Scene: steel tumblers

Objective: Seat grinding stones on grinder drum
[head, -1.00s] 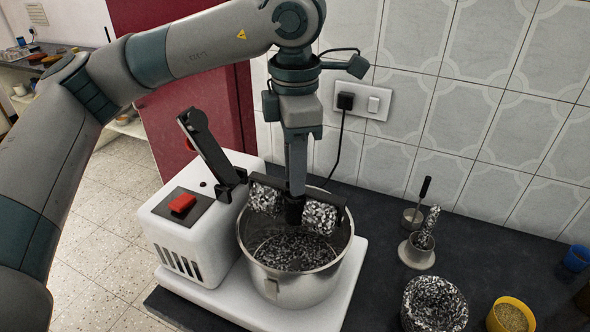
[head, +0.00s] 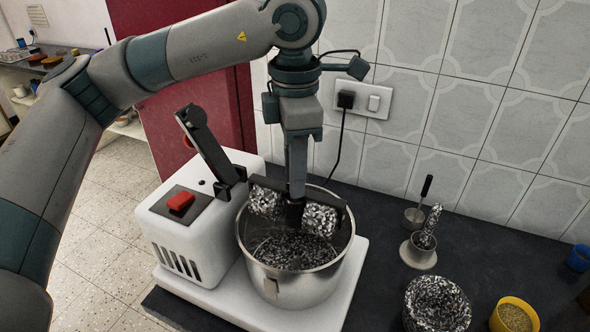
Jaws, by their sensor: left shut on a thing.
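The white grinder (head: 190,231) stands on the dark counter with its steel drum (head: 302,293) on the right side of its base. The speckled drum floor (head: 296,251) shows inside. The grinding stones, two speckled rollers, hang on a dark yoke: one left (head: 266,202) and one right (head: 319,219). My left gripper (head: 294,214) points straight down and is shut on the yoke's middle, between the rollers. The rollers are at the drum's mouth, partly below the rear rim; whether they touch the floor I cannot tell. My right gripper is out of view.
A black arm (head: 206,146) stands raised and tilted beside the red switch (head: 180,201). Tiled wall behind.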

